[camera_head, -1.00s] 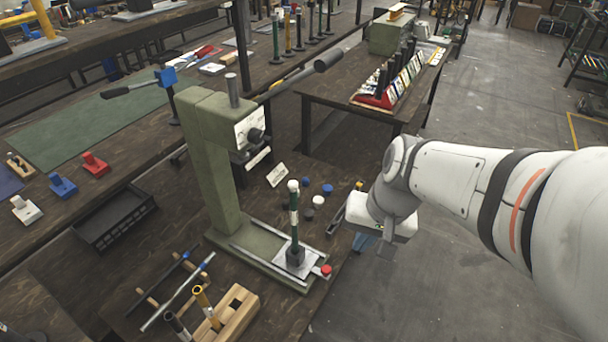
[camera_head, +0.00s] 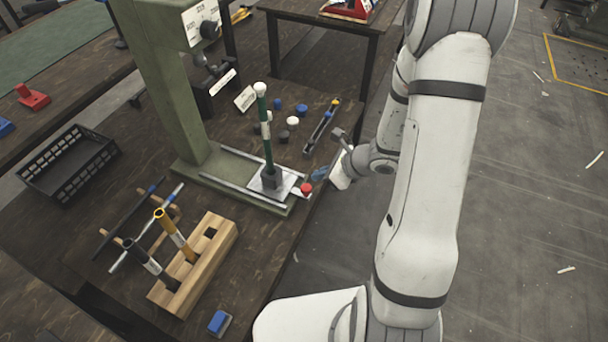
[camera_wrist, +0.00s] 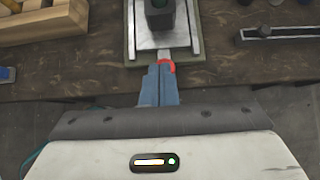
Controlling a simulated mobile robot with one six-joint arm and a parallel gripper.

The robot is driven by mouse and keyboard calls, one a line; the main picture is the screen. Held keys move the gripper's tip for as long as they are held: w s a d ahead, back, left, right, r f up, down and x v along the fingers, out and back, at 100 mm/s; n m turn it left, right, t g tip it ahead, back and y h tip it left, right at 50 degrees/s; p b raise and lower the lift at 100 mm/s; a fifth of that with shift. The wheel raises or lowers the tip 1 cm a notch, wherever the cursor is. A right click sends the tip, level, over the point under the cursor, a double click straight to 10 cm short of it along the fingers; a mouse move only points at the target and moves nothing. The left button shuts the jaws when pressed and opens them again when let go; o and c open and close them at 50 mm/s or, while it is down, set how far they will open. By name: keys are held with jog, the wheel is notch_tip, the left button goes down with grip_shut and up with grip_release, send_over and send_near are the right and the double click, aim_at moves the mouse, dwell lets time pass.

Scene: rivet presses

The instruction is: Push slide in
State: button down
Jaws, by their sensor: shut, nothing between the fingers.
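The slide is a pale metal plate (camera_head: 288,184) on rails at the front of the green press (camera_head: 160,90). It also shows in the wrist view (camera_wrist: 148,38). A dark block (camera_head: 271,179) on it holds an upright green post (camera_head: 266,140) with a white cap. A red knob (camera_head: 306,188) sits at the slide's front end. My gripper (camera_head: 318,174) is shut and empty, close by the knob. In the wrist view, my blue fingers (camera_wrist: 158,69) partly cover the red knob (camera_wrist: 170,64). I cannot tell whether they touch it.
A wooden block (camera_head: 220,250) holding dark and yellow tools stands left of the slide. A narrow dark tray (camera_head: 322,127) lies to its right, with several coloured caps behind. A black basket (camera_head: 68,165) is at far left. Floor is open beyond the bench edge.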

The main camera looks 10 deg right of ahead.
aim_at(279, 178)
jog(key=b+x, duration=0.2)
jog(key=x, duration=0.7)
jog(key=shift+s+f, duration=0.1)
jog(key=shift+w+a, duration=0.75)
jog(key=shift+a, duration=0.3)
jog(key=shift+w+a, duration=0.45)
jog(key=shift+a, duration=0.15)
jog(key=shift+w+a, duration=0.1)
jog(key=shift+w, duration=0.05)
